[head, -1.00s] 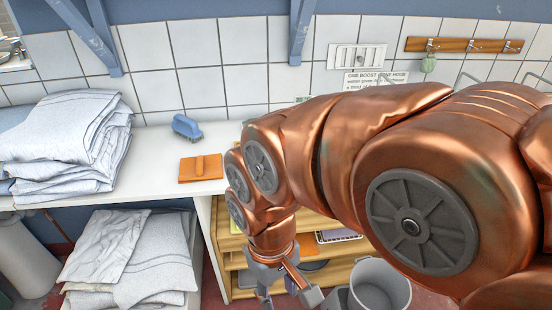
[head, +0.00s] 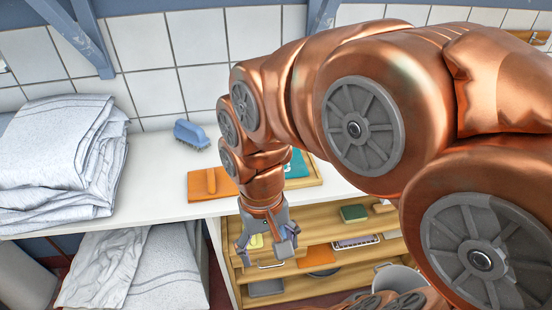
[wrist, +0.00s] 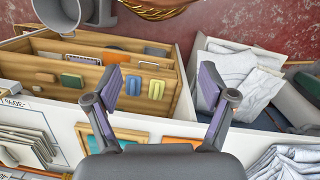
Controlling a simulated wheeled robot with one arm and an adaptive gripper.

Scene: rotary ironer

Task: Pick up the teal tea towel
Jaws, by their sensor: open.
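A teal cloth (head: 297,164), which looks like the tea towel, lies on a wooden tray (head: 314,178) on the white counter. My arm hides much of it in the head view. In the wrist view, teal (wrist: 93,144) shows inside the wooden tray's rim (wrist: 133,132), partly behind my gripper. My gripper (head: 268,249) is open and empty, pointing down in front of the counter edge, before the open shelves. In the wrist view its two fingers (wrist: 168,90) are spread wide, apart from the towel.
Folded white linen (head: 62,155) is stacked at far left. Wooden shelves (head: 350,228) below hold several small items. A grey bin (head: 400,278) stands right.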

